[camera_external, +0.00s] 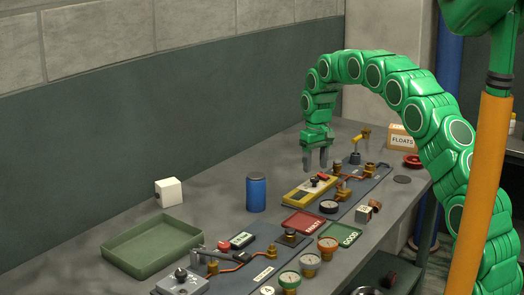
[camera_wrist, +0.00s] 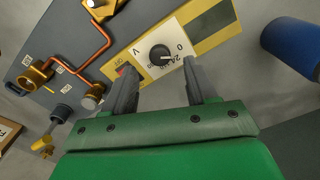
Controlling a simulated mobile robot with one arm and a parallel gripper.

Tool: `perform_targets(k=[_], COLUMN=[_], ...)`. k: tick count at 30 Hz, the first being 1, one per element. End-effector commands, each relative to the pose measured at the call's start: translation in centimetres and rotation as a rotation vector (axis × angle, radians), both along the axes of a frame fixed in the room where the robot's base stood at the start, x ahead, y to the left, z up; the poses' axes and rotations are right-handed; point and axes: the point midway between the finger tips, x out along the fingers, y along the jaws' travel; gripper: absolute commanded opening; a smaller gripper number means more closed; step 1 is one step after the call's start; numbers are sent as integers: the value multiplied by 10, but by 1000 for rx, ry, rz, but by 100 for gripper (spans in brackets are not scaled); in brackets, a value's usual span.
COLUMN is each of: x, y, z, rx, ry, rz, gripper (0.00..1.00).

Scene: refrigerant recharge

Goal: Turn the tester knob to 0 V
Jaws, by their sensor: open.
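The tester (camera_external: 299,194) is a yellow box with a pale face, lying on the bench. In the wrist view the tester (camera_wrist: 213,38) shows a dark window, the marks V, 0 and 24, and a red part near one end. Its round black knob (camera_wrist: 161,54) has a white pointer line; I cannot tell exactly which mark it points at. My gripper (camera_external: 315,167) points down above the knob end of the tester. In the wrist view my gripper (camera_wrist: 160,68) is open, its fingers either side of the knob and apart from it, holding nothing.
Copper pipes and brass valves (camera_wrist: 98,42) on a dark panel are close beside the tester. A blue can (camera_external: 256,193), red tray (camera_external: 303,222), green tray (camera_external: 150,249) and several gauges (camera_external: 310,262) stand on the bench. Bare bench lies behind the tester.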

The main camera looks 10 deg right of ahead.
Motion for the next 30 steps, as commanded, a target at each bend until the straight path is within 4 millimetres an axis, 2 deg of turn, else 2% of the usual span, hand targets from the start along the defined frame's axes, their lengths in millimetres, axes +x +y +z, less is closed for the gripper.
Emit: perform_targets(k=[3,7,20,23,30], x=[1,1,-2,-9,-45], y=[0,0,-2,-8,-38], z=[20,32,38,46,77], rx=[1,1,0,-1,-7], ry=[-5,-3,0,0,11], rz=[0,0,-2,-11,-49], gripper=[57,57,57,57,57])
